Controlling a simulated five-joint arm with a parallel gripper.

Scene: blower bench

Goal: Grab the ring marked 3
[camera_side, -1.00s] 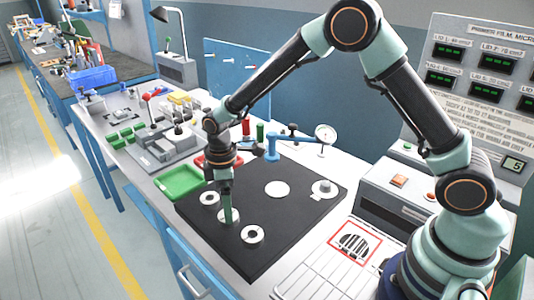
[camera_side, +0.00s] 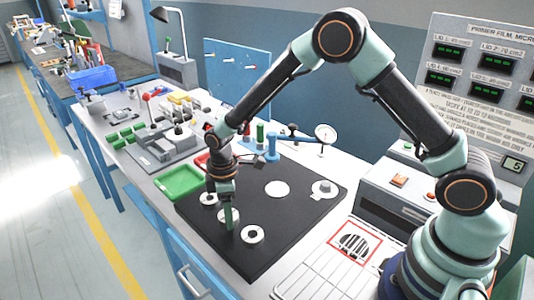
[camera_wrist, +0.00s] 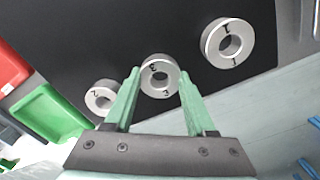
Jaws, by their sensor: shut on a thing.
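The ring marked 3 (camera_wrist: 147,80) is a pale grey ring with a dark centre, between my two green fingertips in the wrist view. My gripper (camera_wrist: 160,74) is shut on it, one finger on each side. In the side view, my gripper (camera_side: 229,222) points down at the black mat (camera_side: 290,220), and its fingers hide most of this ring. The ring appears to be on or very close to the mat. The ring marked 2 (camera_wrist: 91,98) lies to its left and the ring marked 1 (camera_wrist: 210,38) to its right in the wrist view.
A green tray (camera_side: 180,195) and a red tray (camera_side: 203,160) stand beyond the mat's left edge. A white disc (camera_side: 277,181), a grey round part (camera_side: 324,185) and a blue stand with a dial gauge (camera_side: 325,134) are at the mat's back and right.

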